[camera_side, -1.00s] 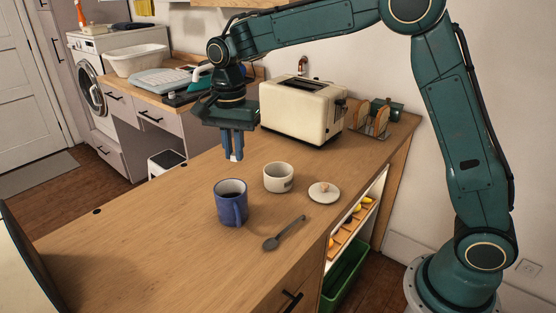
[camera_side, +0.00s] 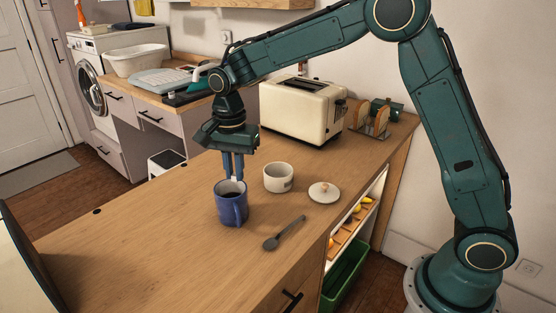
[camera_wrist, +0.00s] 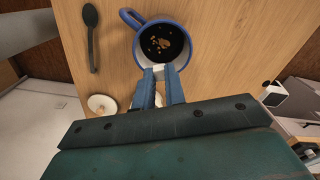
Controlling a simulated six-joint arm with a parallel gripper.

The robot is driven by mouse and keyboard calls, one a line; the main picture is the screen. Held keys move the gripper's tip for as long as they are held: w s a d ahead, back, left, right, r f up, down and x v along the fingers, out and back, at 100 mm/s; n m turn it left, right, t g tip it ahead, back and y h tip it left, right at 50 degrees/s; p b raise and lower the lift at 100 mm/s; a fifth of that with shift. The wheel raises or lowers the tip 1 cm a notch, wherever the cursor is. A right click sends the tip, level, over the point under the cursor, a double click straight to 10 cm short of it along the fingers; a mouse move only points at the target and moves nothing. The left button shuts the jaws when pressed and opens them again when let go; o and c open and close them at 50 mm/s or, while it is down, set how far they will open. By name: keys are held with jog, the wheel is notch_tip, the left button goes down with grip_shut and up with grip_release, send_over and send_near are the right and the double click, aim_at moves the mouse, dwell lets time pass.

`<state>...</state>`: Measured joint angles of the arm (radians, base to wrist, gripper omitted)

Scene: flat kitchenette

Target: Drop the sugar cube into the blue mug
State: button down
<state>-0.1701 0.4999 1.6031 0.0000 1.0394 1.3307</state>
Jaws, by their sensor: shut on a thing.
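The blue mug (camera_side: 231,209) stands upright on the wooden counter. In the wrist view the mug (camera_wrist: 131,18) holds dark liquid with light brown flecks on it. My gripper (camera_side: 234,177) points down just above the mug, at the far side of its rim. It is shut on the white sugar cube (camera_wrist: 159,69), which sits between the blue fingertips; the gripper also shows in the wrist view (camera_wrist: 160,75). In the wrist view the cube overlaps the mug's near rim. The cube is small in the side view, partly hidden by the fingers.
A whitish bowl (camera_side: 278,179) stands right of the mug, with a lid (camera_side: 324,193) beside it. A dark spoon (camera_side: 284,233) lies in front. A cream toaster (camera_side: 301,108) and a rack with bread (camera_side: 370,121) stand behind. The counter's left front is clear.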

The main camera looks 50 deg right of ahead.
jog(key=shift+f, duration=0.55)
jog(key=c, duration=1.4)
grip_release()
jog(key=shift+o, duration=0.2)
notch_tip(320, 180, up, 14)
jog(key=shift+s, duration=0.1)
